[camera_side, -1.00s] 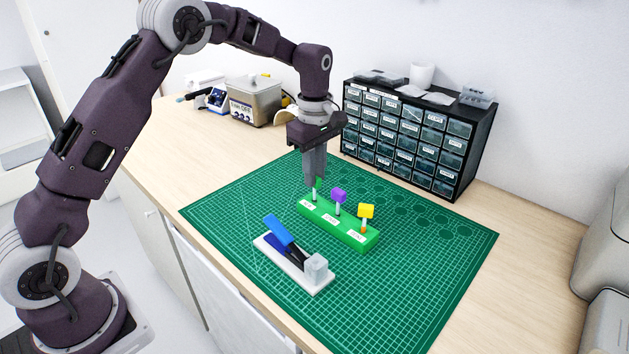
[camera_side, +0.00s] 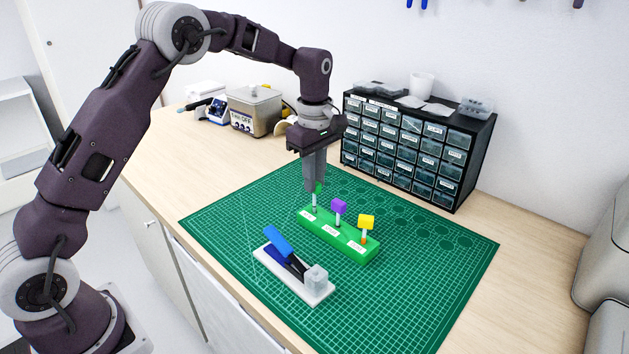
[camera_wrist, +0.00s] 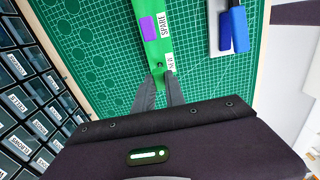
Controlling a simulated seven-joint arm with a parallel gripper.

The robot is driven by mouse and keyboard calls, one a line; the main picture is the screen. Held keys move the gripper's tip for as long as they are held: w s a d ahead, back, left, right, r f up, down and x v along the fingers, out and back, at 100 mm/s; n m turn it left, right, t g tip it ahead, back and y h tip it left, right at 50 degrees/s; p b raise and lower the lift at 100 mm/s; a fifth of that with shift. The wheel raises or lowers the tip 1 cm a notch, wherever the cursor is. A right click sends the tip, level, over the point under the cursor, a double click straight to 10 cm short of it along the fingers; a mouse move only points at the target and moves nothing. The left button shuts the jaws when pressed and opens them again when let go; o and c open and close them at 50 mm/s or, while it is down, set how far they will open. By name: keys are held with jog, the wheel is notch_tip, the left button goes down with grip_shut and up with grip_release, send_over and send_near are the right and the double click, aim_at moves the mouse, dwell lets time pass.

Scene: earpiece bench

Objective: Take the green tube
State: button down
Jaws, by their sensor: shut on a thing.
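A green rack (camera_side: 347,240) with white labels stands on the cutting mat. The green tube (camera_side: 315,200) is at its far-left end, with a green top and thin pale stem. My gripper (camera_side: 316,188) points down, shut on the tube's upper part. The stem shows below the fingers, its lower end at the rack; I cannot tell whether it is raised. In the wrist view the fingertips (camera_wrist: 161,74) meet at the rack's near end and largely hide the tube.
A purple-topped tube (camera_side: 339,206) and a yellow-topped tube (camera_side: 366,222) stand in the same rack. A white stand with a blue lever (camera_side: 277,240) is in front. A black drawer cabinet (camera_side: 415,145) stands behind. The mat (camera_side: 420,290) is clear at right.

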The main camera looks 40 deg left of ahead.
jog(key=shift+r, duration=3.35)
